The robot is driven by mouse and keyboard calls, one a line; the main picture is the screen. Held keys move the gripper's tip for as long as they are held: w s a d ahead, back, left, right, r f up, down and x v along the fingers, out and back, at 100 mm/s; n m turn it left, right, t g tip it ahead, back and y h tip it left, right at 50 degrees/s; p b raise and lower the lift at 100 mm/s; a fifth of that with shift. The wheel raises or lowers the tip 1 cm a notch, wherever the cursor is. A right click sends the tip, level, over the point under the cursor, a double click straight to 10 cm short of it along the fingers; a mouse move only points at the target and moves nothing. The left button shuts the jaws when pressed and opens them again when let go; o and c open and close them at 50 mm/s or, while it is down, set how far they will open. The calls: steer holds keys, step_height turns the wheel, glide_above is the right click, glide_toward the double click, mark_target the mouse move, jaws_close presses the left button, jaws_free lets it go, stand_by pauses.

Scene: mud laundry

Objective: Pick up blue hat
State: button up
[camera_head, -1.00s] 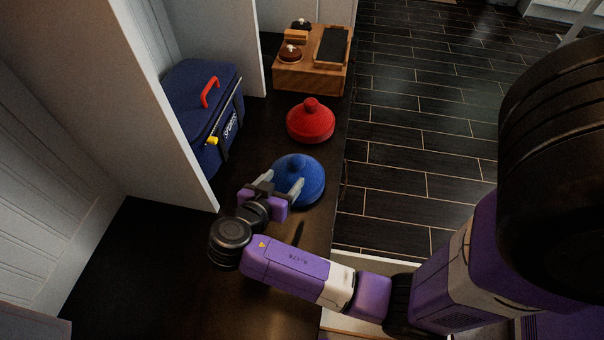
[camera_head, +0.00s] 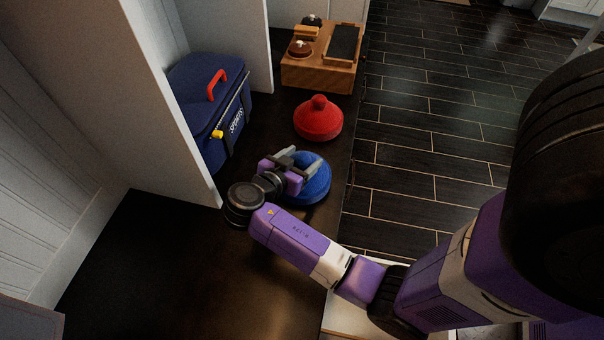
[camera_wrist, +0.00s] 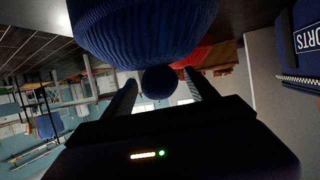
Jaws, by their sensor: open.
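The blue hat (camera_head: 318,186) rests on the dark bench top, partly hidden behind my gripper (camera_head: 301,160) in the head view. It is a ribbed knit hat with a pompom on top. In the wrist view the hat (camera_wrist: 145,28) fills the upper middle, and its pompom (camera_wrist: 159,82) sits between the two fingers. My gripper is open, one finger on each side of the pompom, with a gap visible beside it.
A red hat (camera_head: 318,120) sits just behind the blue one. A wooden box (camera_head: 318,78) stands farther back. A dark blue sports bag (camera_head: 205,110) is at left, beside a white partition (camera_head: 140,90). The front bench top (camera_head: 190,285) is clear.

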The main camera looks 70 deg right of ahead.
steer(key=shift+c, duration=0.5)
jaws_close()
